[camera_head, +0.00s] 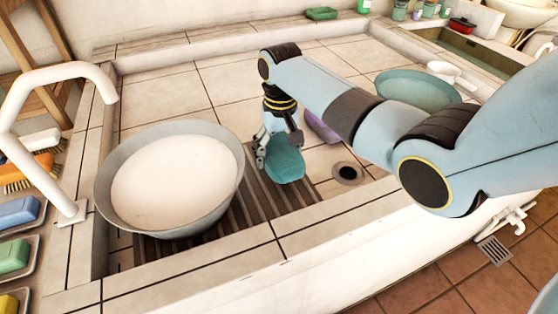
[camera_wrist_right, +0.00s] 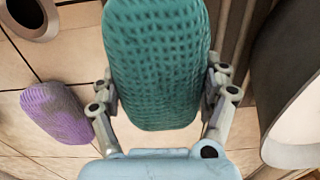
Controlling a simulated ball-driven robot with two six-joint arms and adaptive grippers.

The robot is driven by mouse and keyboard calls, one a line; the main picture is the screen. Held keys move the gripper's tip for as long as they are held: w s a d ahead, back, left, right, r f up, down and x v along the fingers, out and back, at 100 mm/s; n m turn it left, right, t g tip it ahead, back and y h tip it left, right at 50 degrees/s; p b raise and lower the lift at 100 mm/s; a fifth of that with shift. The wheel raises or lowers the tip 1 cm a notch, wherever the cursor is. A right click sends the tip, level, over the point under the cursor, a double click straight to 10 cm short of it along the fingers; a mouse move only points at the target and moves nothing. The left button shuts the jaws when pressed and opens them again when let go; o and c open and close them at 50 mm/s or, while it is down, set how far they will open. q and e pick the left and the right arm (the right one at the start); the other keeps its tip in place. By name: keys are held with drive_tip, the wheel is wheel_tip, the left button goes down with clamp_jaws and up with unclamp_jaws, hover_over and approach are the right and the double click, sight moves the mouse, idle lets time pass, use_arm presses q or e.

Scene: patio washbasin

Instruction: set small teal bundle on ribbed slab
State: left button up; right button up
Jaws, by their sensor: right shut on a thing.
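The small teal bundle (camera_head: 286,165) is a rounded, textured cloth-like piece. My right gripper (camera_head: 272,151) is shut on it, over the right part of the ribbed slab (camera_head: 270,200). In the right wrist view the teal bundle (camera_wrist_right: 158,65) sits between the two fingers of my right gripper (camera_wrist_right: 160,95). I cannot tell whether the bundle touches the slab. The dark brown slab lies in the basin, and a large bowl hides much of its left part. My left gripper is not in view.
The grey bowl (camera_head: 225,205) with whitish contents stands on the slab's left part. A purple bundle (camera_head: 318,128) lies behind the teal one; it also shows in the right wrist view (camera_wrist_right: 58,112). A drain hole (camera_head: 347,173) is to the right. A white tap (camera_head: 50,75) rises at left.

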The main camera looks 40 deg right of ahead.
sight(280, 145)
wheel_tip(280, 145, down, 3)
drive_tip(key=shift+f, duration=0.15)
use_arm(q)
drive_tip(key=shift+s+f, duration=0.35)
use_arm(e)
drive_tip(key=o, duration=1.1)
drive_tip(key=shift+f+b, duration=0.1)
drive_tip(key=shift+b, duration=0.2)
use_arm(q)
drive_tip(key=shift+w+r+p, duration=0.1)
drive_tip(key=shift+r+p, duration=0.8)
drive_tip(key=shift+p, duration=0.05)
use_arm(e)
wheel_tip(280, 145, up, 12)
drive_tip(key=shift+s+d+r, duration=0.1)
drive_tip(key=shift+r, duration=0.05)
